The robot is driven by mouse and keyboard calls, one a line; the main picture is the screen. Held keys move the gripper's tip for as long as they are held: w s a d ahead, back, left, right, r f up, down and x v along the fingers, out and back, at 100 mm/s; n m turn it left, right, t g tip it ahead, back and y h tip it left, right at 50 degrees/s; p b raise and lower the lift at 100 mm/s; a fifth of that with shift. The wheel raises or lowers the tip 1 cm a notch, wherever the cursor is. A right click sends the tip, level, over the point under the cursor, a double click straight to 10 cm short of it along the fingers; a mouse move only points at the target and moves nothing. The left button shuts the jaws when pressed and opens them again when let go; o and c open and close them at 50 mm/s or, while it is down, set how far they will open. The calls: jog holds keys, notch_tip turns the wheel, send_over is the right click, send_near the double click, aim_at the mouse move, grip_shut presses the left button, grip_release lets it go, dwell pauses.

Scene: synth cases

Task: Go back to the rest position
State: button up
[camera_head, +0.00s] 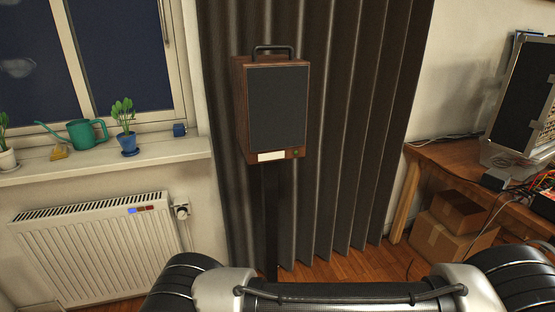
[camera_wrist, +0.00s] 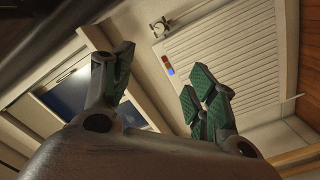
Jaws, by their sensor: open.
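My gripper (camera_wrist: 158,88) shows in the wrist view with its green-padded fingers spread apart. It is open, and nothing is between the fingers. Beyond it are the white radiator (camera_wrist: 235,55) and the window (camera_wrist: 70,92), both seen tilted. In the head view my arm lies across the bottom edge. My gripper is out of that view.
A wooden speaker (camera_head: 278,108) with a top handle stands on a dark post before grey curtains (camera_head: 345,150). The radiator (camera_head: 95,250) is under a windowsill (camera_head: 165,153) holding a green watering can (camera_head: 82,134) and plants. A cluttered wooden table (camera_head: 455,165) is right, boxes (camera_head: 440,235) beneath.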

jog(key=w+d+f+n+g+h, duration=0.25)
jog(key=d+n+h, duration=0.4)
jog(key=d, duration=0.55)
jog(key=w+d+r+m+g+h, duration=0.25)
jog(key=d+r+g+h, duration=0.2)
jog(key=d+r, duration=0.55)
jog(key=w+d+r+m+g+h, duration=0.1)
jog(key=w+d+r+g+h, duration=0.3)
jog(key=d+r, duration=0.65)
jog(key=s+d+r+m+y, duration=0.3)
jog(key=s+d+r+m, duration=0.2)
jog(key=d+r, duration=0.5)
jog(key=s+d+r+m+g+y, duration=0.1)
jog(key=s+d+r+m+y, duration=0.3)
jog(key=d+r, duration=0.6)
jog(key=s+d+r+m+g+y, duration=0.1)
jog(key=s+d+r+m+y, duration=0.2)
jog(key=s+d+r+m, duration=0.3)
jog(key=s+d+r, duration=0.1)
jog(key=d+r, duration=0.4)
jog(key=d, duration=0.2)
jog(key=shift+s+d, duration=0.25)
